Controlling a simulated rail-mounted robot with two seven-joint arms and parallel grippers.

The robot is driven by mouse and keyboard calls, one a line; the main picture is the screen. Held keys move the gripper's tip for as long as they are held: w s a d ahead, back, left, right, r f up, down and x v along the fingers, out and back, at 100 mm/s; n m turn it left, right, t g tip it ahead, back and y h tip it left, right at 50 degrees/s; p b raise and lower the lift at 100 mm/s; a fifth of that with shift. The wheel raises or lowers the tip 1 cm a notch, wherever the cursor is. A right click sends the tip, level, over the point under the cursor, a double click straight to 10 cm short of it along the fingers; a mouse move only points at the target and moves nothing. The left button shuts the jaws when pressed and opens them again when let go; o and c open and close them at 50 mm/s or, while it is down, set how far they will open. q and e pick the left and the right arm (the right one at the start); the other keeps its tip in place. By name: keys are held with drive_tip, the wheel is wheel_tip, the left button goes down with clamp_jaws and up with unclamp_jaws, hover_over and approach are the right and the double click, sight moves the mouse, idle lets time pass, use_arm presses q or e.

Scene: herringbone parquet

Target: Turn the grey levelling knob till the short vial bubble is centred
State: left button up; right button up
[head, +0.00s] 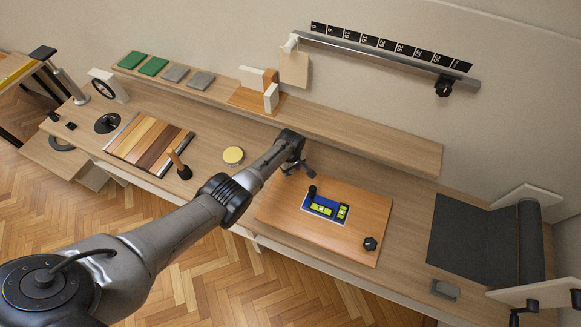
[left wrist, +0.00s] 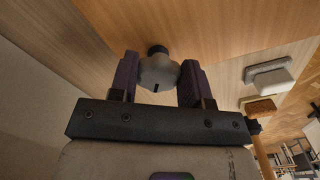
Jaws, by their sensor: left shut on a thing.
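The wooden levelling board (head: 277,213) lies on the bench with a blue level (head: 309,206) on it. The level carries green-yellow vials, the short vial (head: 343,211) at its right end; its bubble is too small to judge. My left gripper (head: 309,172) is at the board's far left corner. In the left wrist view, its two fingers (left wrist: 158,82) are shut on the grey knob (left wrist: 158,70), one on each side. The arm and gripper hide this knob in the head view. A black knob (head: 370,243) sits at the board's near right corner. My right gripper is not in view.
A yellow-topped round tin (head: 233,155) and a wooden-handled tool (head: 180,166) stand left of the board. A shelf (head: 370,143) runs behind it. A dark mat (head: 470,240) and a small grey block (head: 445,289) lie to the right.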

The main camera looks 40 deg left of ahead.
use_arm(q)
drive_tip(key=shift+n, duration=0.4)
drive_tip(key=o, duration=0.9)
drive_tip(key=shift+o, duration=0.2)
drive_tip(key=shift+r, duration=0.1)
drive_tip(key=shift+r+p, duration=0.3)
drive_tip(key=shift+p, duration=0.05)
wheel_tip(320, 180, up, 13)
drive_tip(key=p, duration=0.4)
